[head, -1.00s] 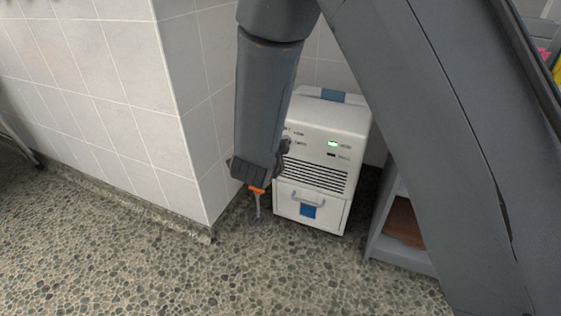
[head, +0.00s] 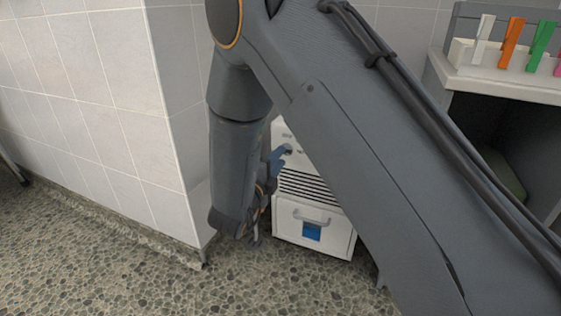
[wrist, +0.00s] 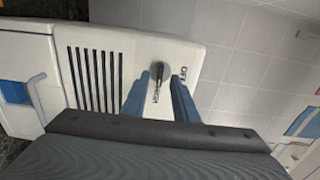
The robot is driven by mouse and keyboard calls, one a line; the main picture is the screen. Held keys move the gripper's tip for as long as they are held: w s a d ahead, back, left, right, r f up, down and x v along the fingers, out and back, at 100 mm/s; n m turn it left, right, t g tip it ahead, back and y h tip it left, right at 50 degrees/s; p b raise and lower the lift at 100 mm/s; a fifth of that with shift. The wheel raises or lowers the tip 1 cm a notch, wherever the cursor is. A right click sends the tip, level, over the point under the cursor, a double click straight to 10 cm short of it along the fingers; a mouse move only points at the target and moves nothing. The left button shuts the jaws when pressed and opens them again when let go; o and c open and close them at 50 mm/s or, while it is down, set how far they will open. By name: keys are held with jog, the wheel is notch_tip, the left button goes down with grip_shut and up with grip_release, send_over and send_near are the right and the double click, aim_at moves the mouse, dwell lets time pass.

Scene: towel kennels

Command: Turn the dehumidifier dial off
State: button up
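The dehumidifier (head: 315,217) is a white box with dark vent slots and a lower drawer with a handle and blue window. My arm hides much of its upper front in the head view. Its dark dial (wrist: 158,68) shows in the wrist view on the white panel beside the vents. The OFF label (wrist: 183,74) lies to the dial's right, and another label lies below it. I cannot tell the dial's setting. My gripper (wrist: 162,77) is open, its two blue fingers on either side of the dial. Contact cannot be told. In the head view my gripper (head: 279,156) is at the panel.
A tiled wall corner (head: 172,150) stands close to the left of my arm. A grey shelf unit (head: 500,85) at the right holds several coloured pegs (head: 511,42). The speckled floor (head: 120,270) in front is clear.

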jog(key=shift+b+x, duration=0.3)
jog(key=shift+x, duration=0.75)
grip_shut()
